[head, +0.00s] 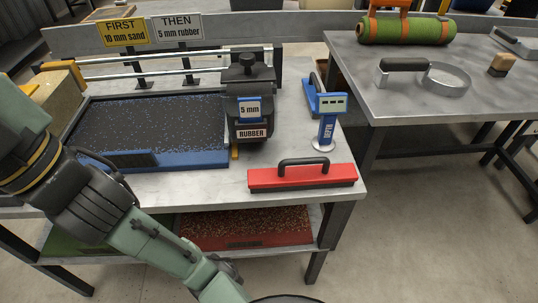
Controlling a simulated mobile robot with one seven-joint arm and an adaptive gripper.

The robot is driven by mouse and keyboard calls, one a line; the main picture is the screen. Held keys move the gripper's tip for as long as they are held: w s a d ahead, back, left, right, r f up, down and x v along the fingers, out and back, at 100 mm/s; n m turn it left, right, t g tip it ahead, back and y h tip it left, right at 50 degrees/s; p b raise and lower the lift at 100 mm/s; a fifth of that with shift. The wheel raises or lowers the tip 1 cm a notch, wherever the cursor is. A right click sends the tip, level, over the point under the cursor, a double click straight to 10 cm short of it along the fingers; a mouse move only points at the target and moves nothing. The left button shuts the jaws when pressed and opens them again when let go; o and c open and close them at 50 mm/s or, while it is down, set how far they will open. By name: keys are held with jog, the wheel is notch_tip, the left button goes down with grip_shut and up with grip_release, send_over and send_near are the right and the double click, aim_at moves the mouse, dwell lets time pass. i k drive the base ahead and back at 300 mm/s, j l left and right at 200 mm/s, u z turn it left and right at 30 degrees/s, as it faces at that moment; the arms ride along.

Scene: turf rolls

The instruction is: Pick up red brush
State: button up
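The red brush (303,178) lies near the front right corner of the left table (215,188). It is a long red block with a black arched handle on top and a dark strip along its lower edge. The handle stands upright and nothing covers the brush. My arm crosses the lower left of the head view and runs out at the bottom edge, to the left of and below the brush. My gripper is not visible in this view. Nothing touches the brush except the tabletop.
A blue-framed tray (150,125) of dark granules sits left, beneath rails carrying a black rubber dispenser (250,90). A blue depth gauge (328,120) stands behind the brush.

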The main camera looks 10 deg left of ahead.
aim_at(281, 178)
jog(key=k+j+u, duration=0.15)
jog(key=k+u, duration=0.3)
jog(key=k+j+u, duration=0.15)
jog(key=j+u, duration=0.15)
jog(key=u, duration=0.2)
